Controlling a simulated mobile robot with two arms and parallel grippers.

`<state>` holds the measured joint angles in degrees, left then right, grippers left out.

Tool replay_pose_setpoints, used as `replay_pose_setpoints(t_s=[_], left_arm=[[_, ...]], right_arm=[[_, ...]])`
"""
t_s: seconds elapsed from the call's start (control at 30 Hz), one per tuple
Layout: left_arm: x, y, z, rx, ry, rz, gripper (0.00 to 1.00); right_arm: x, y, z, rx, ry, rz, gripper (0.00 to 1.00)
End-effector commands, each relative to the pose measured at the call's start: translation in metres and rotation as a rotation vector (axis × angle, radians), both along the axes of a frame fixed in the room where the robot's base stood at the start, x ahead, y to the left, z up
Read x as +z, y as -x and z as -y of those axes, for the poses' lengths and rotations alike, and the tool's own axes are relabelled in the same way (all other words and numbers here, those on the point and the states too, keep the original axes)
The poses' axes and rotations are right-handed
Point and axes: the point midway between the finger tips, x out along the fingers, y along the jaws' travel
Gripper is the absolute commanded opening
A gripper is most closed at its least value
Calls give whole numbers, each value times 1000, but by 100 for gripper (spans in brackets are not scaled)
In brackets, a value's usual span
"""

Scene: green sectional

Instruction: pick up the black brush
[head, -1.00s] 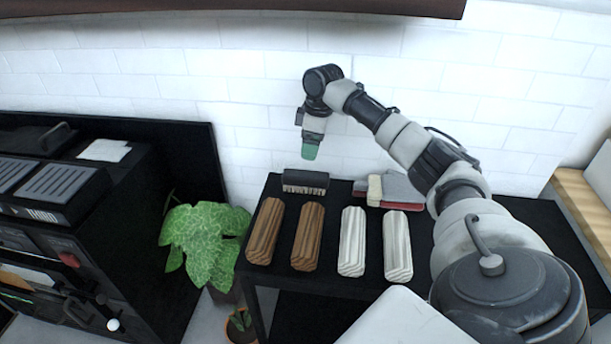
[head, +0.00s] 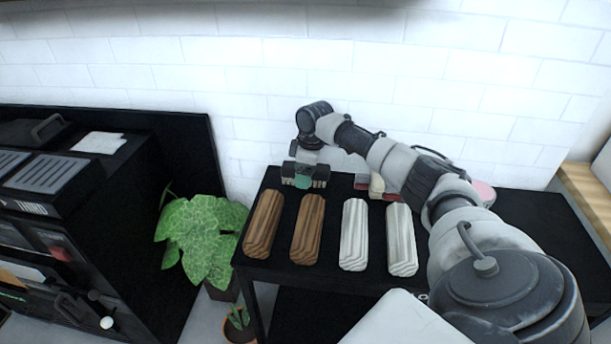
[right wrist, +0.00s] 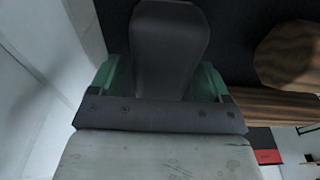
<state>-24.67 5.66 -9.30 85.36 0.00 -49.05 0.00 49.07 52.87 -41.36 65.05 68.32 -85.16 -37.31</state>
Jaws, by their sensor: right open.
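The black brush (head: 320,174) lies at the back left of the black table, with pale bristles along its side. My right gripper (head: 303,180) is down at the brush and covers its middle in the head view. In the right wrist view the brush (right wrist: 170,48) shows as a dark rounded block between the two green fingers of the gripper (right wrist: 160,80). The fingers are apart, one on each side of it. Whether they touch it I cannot tell. My left gripper is not in view.
Two brown wooden blocks (head: 264,225) (head: 307,229) and two pale ones (head: 354,234) (head: 401,240) stand in front of the brush on the black table (head: 480,205). A red and grey item (head: 362,182) is partly hidden by my arm. A leafy plant (head: 200,238) is left of the table.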

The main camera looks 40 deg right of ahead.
Motion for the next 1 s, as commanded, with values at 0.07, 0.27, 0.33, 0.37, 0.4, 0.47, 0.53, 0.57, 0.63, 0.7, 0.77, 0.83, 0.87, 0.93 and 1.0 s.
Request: replay_pose_setpoints(t_s=[0.07, 0.27, 0.33, 0.37, 0.4, 0.47, 0.53, 0.57, 0.63, 0.7, 0.77, 0.83, 0.87, 0.93, 1.0], left_arm=[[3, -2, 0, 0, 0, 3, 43], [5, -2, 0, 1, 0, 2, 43], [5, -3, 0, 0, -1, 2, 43], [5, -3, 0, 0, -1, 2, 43], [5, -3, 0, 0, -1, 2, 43], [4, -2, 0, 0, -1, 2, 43], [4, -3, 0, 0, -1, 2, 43], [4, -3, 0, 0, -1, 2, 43], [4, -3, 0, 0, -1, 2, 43], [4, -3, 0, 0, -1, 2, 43], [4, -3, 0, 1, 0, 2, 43], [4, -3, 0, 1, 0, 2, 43], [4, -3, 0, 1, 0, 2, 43], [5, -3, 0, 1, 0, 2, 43], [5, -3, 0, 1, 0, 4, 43]], right_arm=[[-7, -1, 0, 0, 0, 0, 78], [-8, -1, 0, 0, 1, 1, 78], [-8, -1, 0, 0, 1, 1, 76], [-8, -1, -1, 0, 1, 1, 72], [-8, -1, 0, 0, 1, 1, 65], [-8, -1, 0, 0, 1, 1, 56], [-8, -1, 0, 0, 1, 1, 46], [-8, -1, 0, 0, 1, 1, 41], [-8, -1, 0, 0, 1, 1, 30], [-8, -1, 0, 0, 0, 1, 22], [-7, -1, 0, 0, 0, 1, 22], [-7, -1, 0, 0, 0, 1, 22], [-7, -1, 0, 0, 0, 1, 22], [-7, -1, 0, 0, 0, 1, 22], [-4, -1, 0, 0, 0, 1, 22]])
